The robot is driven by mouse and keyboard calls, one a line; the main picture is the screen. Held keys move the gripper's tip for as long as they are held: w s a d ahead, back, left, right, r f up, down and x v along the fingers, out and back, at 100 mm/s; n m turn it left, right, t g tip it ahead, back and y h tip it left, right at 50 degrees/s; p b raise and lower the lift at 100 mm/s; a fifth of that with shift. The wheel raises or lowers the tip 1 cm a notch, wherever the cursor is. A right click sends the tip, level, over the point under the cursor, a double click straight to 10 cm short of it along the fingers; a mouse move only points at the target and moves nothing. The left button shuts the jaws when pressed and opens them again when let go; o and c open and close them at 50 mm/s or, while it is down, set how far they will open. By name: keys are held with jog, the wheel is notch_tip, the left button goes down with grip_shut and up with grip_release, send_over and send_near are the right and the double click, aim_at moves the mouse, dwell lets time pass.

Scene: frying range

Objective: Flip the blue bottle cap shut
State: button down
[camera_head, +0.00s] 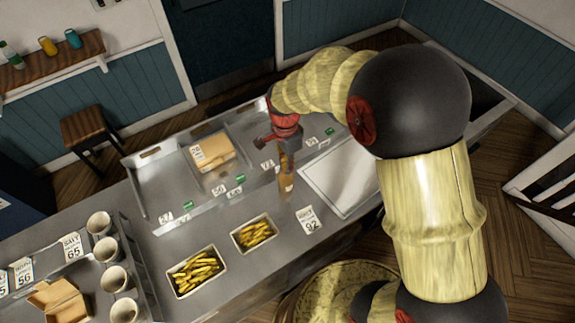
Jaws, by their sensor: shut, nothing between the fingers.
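An amber bottle (286,184) with a pale label stands upright on the steel counter (330,243), just in front of the tray edge. My gripper (287,166) is shut, with nothing in it, and points down right over the bottle's top. The gripper hides the bottle's top, so I cannot see a blue cap or tell whether it is open. I cannot tell whether the fingertips touch the bottle. A small teal-blue bottle (73,39) stands far off on the wall shelf; its cap is too small to make out.
Two trays of fries, a larger one (222,285) and a smaller one (234,239), sit in front of the bottle. A price card (308,220) stands to their right. A cardboard box (212,152) and several tags lie behind.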

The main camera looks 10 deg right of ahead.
dwell(0.4)
jog(key=shift+w+a+r, duration=0.3)
jog(key=shift+w+r, duration=0.05)
jog(key=shift+w, duration=0.35)
jog(key=shift+w+d+r+p, duration=0.1)
jog(key=shift+r+p, duration=0.4)
jog(key=shift+p, duration=0.1)
notch_tip(320, 180, up, 13)
jog(key=p, duration=0.1)
